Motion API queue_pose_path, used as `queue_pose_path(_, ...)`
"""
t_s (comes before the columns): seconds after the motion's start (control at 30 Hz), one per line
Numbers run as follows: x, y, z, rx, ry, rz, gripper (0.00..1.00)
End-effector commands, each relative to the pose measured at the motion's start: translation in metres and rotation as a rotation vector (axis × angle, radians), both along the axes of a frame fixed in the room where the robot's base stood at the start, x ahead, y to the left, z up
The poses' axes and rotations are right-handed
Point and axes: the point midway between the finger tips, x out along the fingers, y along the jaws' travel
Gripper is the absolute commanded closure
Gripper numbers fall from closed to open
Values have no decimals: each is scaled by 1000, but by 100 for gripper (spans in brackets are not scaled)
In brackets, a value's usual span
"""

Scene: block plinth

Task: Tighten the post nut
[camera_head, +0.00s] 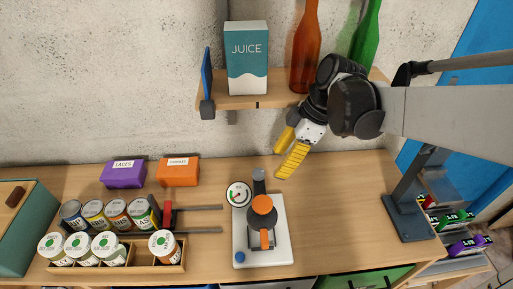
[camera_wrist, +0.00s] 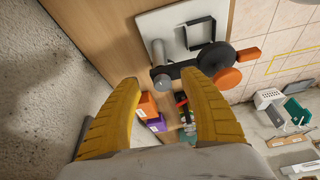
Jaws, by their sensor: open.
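A device stands on a white base plate (camera_head: 280,250) on the wooden bench. It has a grey upright post (camera_head: 259,178), a dark arm, an orange round knob (camera_head: 262,205) and an orange handle (camera_head: 265,238). In the wrist view the post (camera_wrist: 158,52) ends in a grey round cap (camera_wrist: 161,82), seen between my fingertips but apart from them; I cannot tell whether this is the post nut. My gripper (camera_head: 280,164), with yellow fingers, is open and empty, above and right of the device. It also shows in the wrist view (camera_wrist: 161,84).
A round gauge (camera_head: 238,194) stands beside the post. A shelf (camera_head: 270,102) above holds a juice carton (camera_head: 247,58) and bottles. Purple (camera_head: 123,173) and orange (camera_head: 178,172) boxes and a wooden jar rack (camera_head: 140,268) lie left.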

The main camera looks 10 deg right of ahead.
Motion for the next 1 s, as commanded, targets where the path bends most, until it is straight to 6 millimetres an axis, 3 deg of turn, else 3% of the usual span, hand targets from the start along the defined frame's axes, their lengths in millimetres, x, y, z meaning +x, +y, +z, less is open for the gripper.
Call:
queue_pose_path(0.13,4,36,-2,0,-1,5,48)
queue_pose_path(0.2,5,38,-20,-1,0,1,48)
queue_pose_path(0.4,6,47,-42,-1,-1,0,48)
queue_pose_path(0.8,6,49,-46,-1,0,-1,50)
queue_pose_path(0.97,6,49,-46,-1,0,-1,99)
queue_pose_path(1.0,6,49,-46,-1,0,-1,100)
